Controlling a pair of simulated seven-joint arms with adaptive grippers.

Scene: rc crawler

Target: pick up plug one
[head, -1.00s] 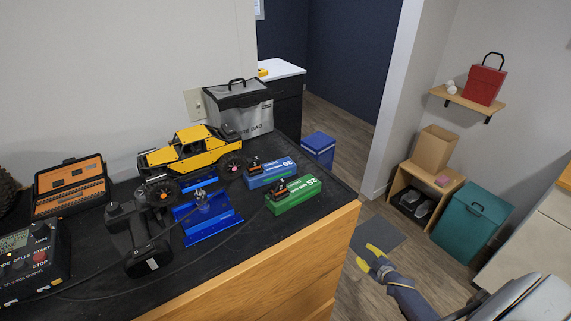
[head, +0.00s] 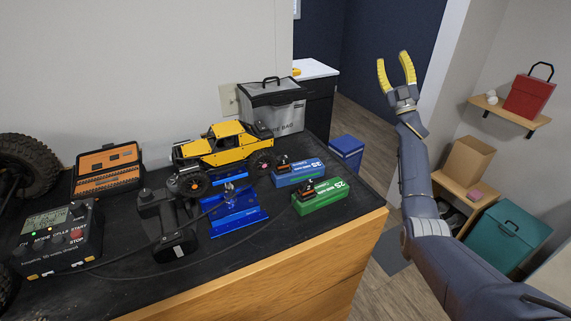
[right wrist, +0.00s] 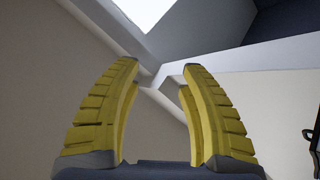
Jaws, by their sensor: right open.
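A blue battery pack (head: 300,173) and a green battery pack (head: 325,200) lie side by side near the right end of the black bench top. A small black and orange plug (head: 283,160) sits at the blue pack's left end. A similar plug (head: 307,185) sits on the green pack. I cannot tell which is plug one. My right gripper (head: 392,57) is raised beyond the bench's right end, fingers pointing up, open and empty, well apart from the packs. The right wrist view shows its two yellow fingers (right wrist: 160,65) spread with nothing between them. My left gripper is out of view.
A yellow crawler car (head: 228,150) stands behind a blue stand (head: 235,213). A charger (head: 60,240), a black handheld tool (head: 165,225) and an orange case (head: 107,168) are at left. A grey bag (head: 272,108) stands behind. Cables cross the bench front.

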